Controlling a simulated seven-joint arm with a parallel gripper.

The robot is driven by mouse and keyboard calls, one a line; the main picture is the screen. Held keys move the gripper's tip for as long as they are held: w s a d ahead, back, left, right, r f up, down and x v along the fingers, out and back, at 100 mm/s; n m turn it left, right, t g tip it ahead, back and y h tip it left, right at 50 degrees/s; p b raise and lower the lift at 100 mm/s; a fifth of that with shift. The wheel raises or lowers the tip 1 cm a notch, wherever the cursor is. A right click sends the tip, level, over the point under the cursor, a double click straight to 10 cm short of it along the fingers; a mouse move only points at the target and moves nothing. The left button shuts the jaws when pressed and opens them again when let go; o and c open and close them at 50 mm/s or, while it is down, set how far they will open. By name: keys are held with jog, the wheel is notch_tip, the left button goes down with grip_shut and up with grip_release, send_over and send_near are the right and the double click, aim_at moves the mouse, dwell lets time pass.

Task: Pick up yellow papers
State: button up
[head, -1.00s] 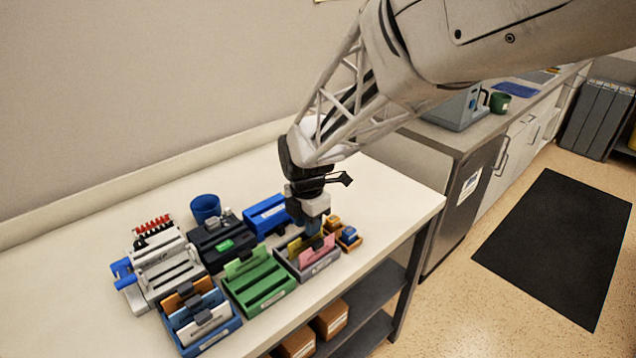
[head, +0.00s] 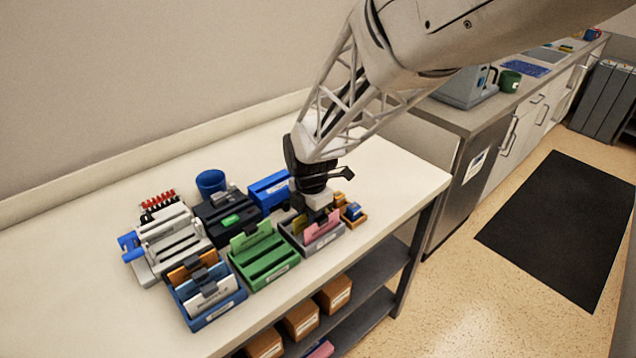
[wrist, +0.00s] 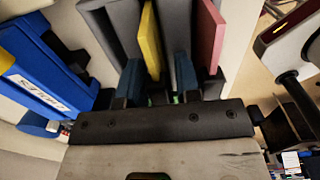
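The yellow papers (head: 298,226) stand upright in a grey tray (head: 318,245) at the right end of the row on the table. Pink papers (head: 323,226) stand in the same tray, to their right. My gripper (head: 313,217) points down into this tray and hides part of it. In the wrist view the yellow papers (wrist: 151,40) lie between my two blue-padded fingers, which are apart. The left finger is close to them, and a wider gap shows on the right. The pink papers (wrist: 212,38) are outside the right finger. Contact cannot be told.
A green tray (head: 265,275) and a blue tray (head: 215,313) with papers stand to the left. Behind are a blue box (head: 270,188), a black device (head: 222,222) and a blue cup (head: 210,182). A small orange organizer (head: 355,218) sits close right of my gripper.

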grip_shut()
jog(key=shift+r, duration=0.1)
dwell(0.3)
jog(key=shift+r, duration=4.9)
jog(key=shift+a, duration=0.15)
jog(key=a+r, duration=0.1)
jog(key=a, duration=1.9)
jog(key=shift+w+a+r, duration=0.2)
jog(key=shift+a+r, duration=0.05)
jog(key=shift+r, duration=0.05)
